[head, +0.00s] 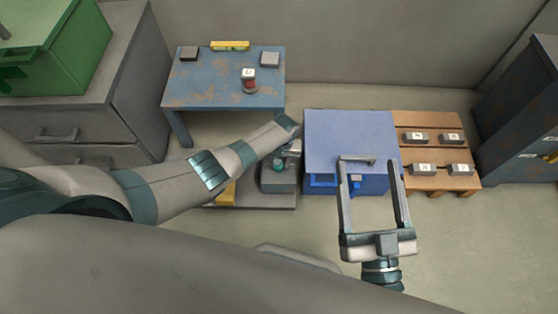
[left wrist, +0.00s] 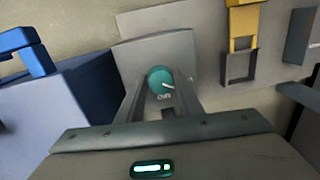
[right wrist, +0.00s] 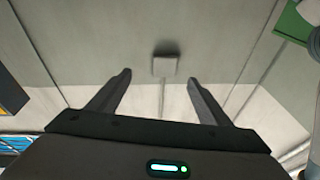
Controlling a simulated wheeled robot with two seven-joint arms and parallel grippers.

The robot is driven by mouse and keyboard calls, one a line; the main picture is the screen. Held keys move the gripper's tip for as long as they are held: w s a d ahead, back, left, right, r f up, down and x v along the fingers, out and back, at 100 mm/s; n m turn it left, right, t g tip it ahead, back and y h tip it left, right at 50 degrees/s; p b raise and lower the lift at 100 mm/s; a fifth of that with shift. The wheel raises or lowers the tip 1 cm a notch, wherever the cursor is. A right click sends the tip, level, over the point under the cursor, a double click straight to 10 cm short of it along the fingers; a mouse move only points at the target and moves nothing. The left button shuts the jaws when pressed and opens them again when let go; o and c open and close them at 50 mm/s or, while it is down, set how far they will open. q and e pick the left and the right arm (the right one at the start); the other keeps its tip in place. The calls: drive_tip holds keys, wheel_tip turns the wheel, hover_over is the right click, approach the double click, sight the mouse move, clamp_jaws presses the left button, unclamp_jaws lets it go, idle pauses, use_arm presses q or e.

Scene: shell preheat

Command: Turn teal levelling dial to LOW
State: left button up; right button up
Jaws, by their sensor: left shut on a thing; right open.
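The teal levelling dial (left wrist: 160,80) sits on a grey housing (left wrist: 150,52) and has a pale pointer line. In the left wrist view the pointer aims to the right and slightly down. A small label lies below the dial, too small to read surely. My left gripper (left wrist: 160,90) is shut on the dial, one finger on each side of it. In the head view the dial (head: 279,166) is partly covered by my left gripper (head: 286,152). My right gripper (head: 371,174) is open and empty, in front of the blue box; its fingers (right wrist: 157,82) also show apart in the right wrist view.
A blue box (head: 345,140) stands right of the dial housing. A wooden pallet (head: 433,178) with several labelled grey blocks is further right. A worn blue table (head: 215,97) stands behind, holding a red item (head: 249,88). A yellow part (left wrist: 242,28) lies near the housing.

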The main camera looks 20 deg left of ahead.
use_arm(q)
drive_tip(key=shift+w+n+p, duration=0.1)
drive_tip(key=shift+n+p, duration=0.4)
drive_tip(key=shift+n, duration=1)
use_arm(e)
drive_tip(key=shift+w+d+f+g+h, duration=0.1)
drive_tip(key=shift+w+f+g+h, duration=0.1)
drive_tip(key=shift+f+g, duration=0.4)
drive_tip(key=shift+w+d+f+g+h, duration=0.15)
drive_tip(key=shift+f+g, duration=0.1)
drive_tip(key=shift+f, duration=0.7)
drive_tip(key=shift+w+d+f+g+h, duration=0.1)
drive_tip(key=shift+w+f+g+h, duration=0.1)
drive_tip(key=shift+f+g, duration=0.4)
drive_tip(key=shift+f, duration=0.15)
use_arm(q)
drive_tip(key=o, duration=1.1)
drive_tip(key=shift+c, duration=0.2)
drive_tip(key=shift+r, duration=0.1)
